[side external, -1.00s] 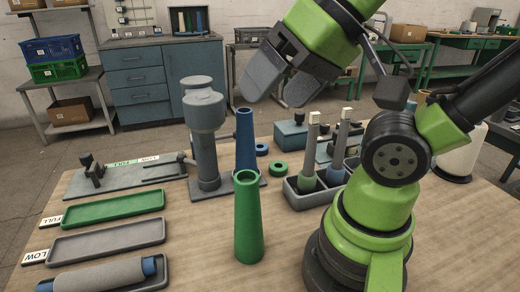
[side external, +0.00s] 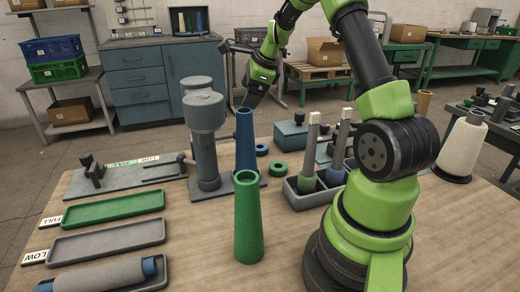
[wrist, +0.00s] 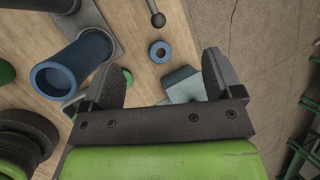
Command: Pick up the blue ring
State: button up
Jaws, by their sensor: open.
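The blue ring (side external: 262,153) lies flat on the wooden table, just right of the tall blue cone (side external: 245,142). In the wrist view the blue ring (wrist: 152,53) shows whole, beyond the fingertips and between their lines. My gripper (side external: 251,98) is above the back of the table, near the top of the blue cone in the side view. In the wrist view my gripper (wrist: 164,72) is open, its two dark fingers wide apart with nothing between them.
A green ring (side external: 279,169) lies near the blue one; my left finger partly covers it in the wrist view. A grey post machine (side external: 206,130), a green cone (side external: 248,225) and a divided grey tray (side external: 303,198) stand close by. A teal box (side external: 290,136) is behind.

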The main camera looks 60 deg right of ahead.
aim_at(259, 146)
jog(key=d+f+m, duration=0.1)
jog(key=f+m, duration=0.1)
jog(key=f, duration=0.2)
jog(key=s+d+f+m, duration=0.1)
jog(key=d+f+m, duration=0.1)
jog(key=f, duration=0.3)
jog(key=s+d+f+m+g, duration=0.1)
jog(key=d+f+m, duration=0.1)
jog(key=f, duration=0.2)
jog(key=shift+s+f+m+y, duration=0.25)
jog(key=shift+m+y, duration=0.05)
jog(key=shift+m, duration=0.1)
jog(key=shift+x, duration=3.05)
jog(key=shift+d, duration=0.15)
jog(key=shift+c, duration=0.2)
jog(key=c, duration=0.9)
